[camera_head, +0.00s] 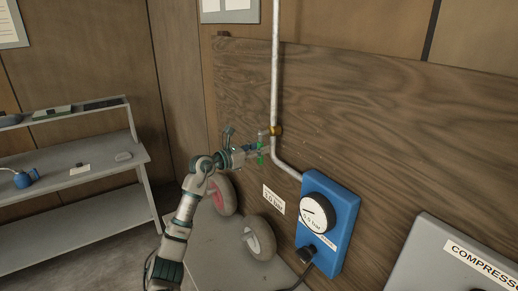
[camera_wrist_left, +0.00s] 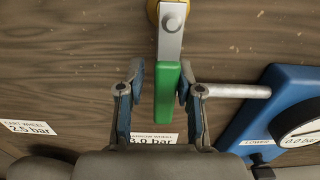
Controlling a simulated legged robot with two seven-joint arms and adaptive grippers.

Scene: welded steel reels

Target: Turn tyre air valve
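The air valve (camera_head: 275,131) is a brass fitting on the pale vertical pipe, with a green-sleeved lever. In the left wrist view the lever's green grip (camera_wrist_left: 166,98) hangs below its grey metal arm and brass body (camera_wrist_left: 172,14). My left gripper (camera_head: 262,152) is at the lever. In the left wrist view its two fingers (camera_wrist_left: 162,82) stand apart, one on each side of the green grip. A narrow gap shows at the left finger; the right finger is very close, and I cannot tell if it touches. My right gripper is not in view.
A blue gauge box (camera_head: 340,215) sits right of the pipe; its dial reads 0.0 bar in the wrist view. Two wheels (camera_head: 261,238) (camera_head: 223,194) stand below the arm. A grey COMPRESSOR box (camera_head: 450,262) is at right, a grey shelf bench (camera_head: 75,165) at left.

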